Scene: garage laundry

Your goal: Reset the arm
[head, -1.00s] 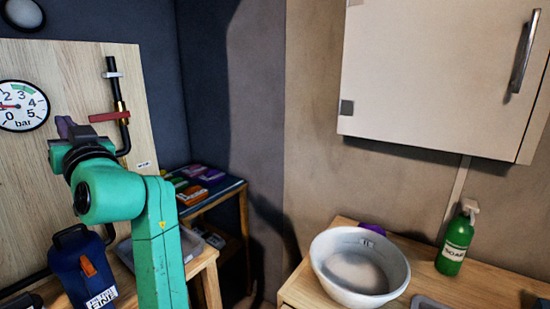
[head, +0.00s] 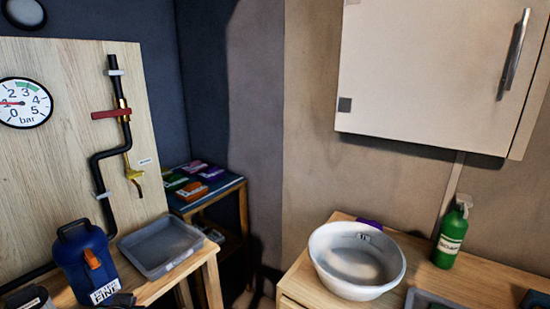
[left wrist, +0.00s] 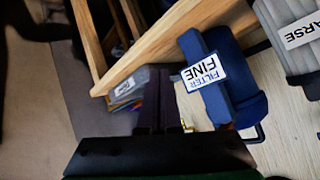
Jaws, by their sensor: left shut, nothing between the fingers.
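My left gripper (left wrist: 160,78) shows in the left wrist view with its dark fingers together and nothing between them. Beside the fingertips in that view is the blue filter container (left wrist: 236,85) with the label FILTER FINE. In the head view the same blue container (head: 84,262) stands on the wooden bench at lower left. My left arm does not show clearly in the head view; a small dark shape at the bottom edge beside the container cannot be made out. My right gripper is in neither view.
A grey tray (head: 160,245) lies on the bench below the pipe with a red-handled valve (head: 111,114) and a gauge (head: 22,103). A white basin (head: 356,262) and green soap bottle (head: 451,236) stand on the right counter. A grey container labelled COARSE (left wrist: 292,38) is at upper right.

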